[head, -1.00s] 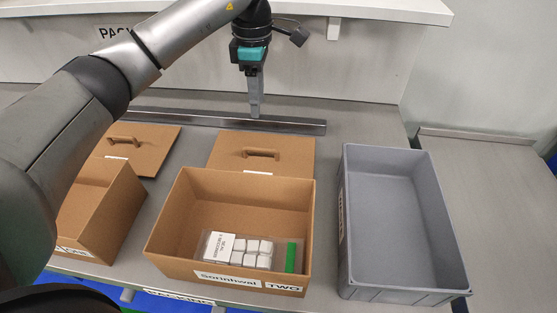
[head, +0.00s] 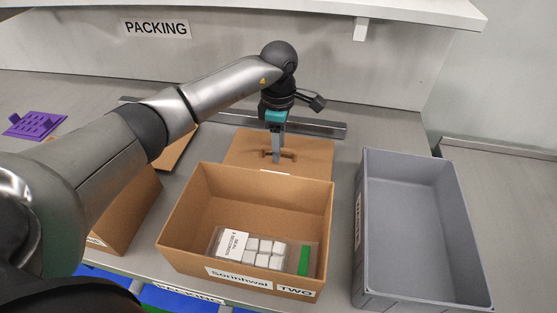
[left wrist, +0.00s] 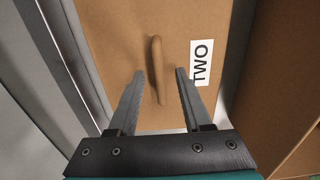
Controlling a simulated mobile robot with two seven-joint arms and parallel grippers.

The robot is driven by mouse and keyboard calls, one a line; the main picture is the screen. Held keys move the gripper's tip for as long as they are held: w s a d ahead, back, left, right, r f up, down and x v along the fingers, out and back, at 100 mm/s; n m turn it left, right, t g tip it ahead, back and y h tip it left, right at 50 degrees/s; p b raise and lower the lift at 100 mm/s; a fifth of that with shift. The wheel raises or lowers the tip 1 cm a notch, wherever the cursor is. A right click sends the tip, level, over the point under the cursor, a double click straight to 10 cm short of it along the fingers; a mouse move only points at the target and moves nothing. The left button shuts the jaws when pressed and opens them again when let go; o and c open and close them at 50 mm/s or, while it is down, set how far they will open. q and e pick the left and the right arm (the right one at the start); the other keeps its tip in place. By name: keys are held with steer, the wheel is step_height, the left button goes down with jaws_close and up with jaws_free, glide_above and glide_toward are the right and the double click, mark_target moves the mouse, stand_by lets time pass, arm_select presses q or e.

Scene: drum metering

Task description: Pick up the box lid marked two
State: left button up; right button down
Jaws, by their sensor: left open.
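The lid marked TWO (head: 310,150) is a flat brown cardboard panel with a raised handle, lying on the table behind the open box marked TWO (head: 245,192). In the left wrist view the lid (left wrist: 115,30) shows its handle (left wrist: 157,65) and a white TWO label (left wrist: 201,62). My left gripper (head: 277,160) is at the lid's handle, pointing down. In the left wrist view its open fingers (left wrist: 158,74) lie on either side of the handle. I cannot tell how far above the lid the tips are. My right gripper is not in view.
The box marked TWO holds a pack of white blocks (head: 257,250) and a green strip (head: 304,261). A grey tote (head: 415,220) stands to the right. Another brown box (head: 130,205) is partly behind my arm. A metal rail (head: 318,127) runs behind the lid. A purple object (head: 36,125) lies far left.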

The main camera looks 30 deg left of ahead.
arm_select(q)
steer(key=shift+f, duration=0.9)
steer(key=shift+r, duration=0.1)
jaws_close()
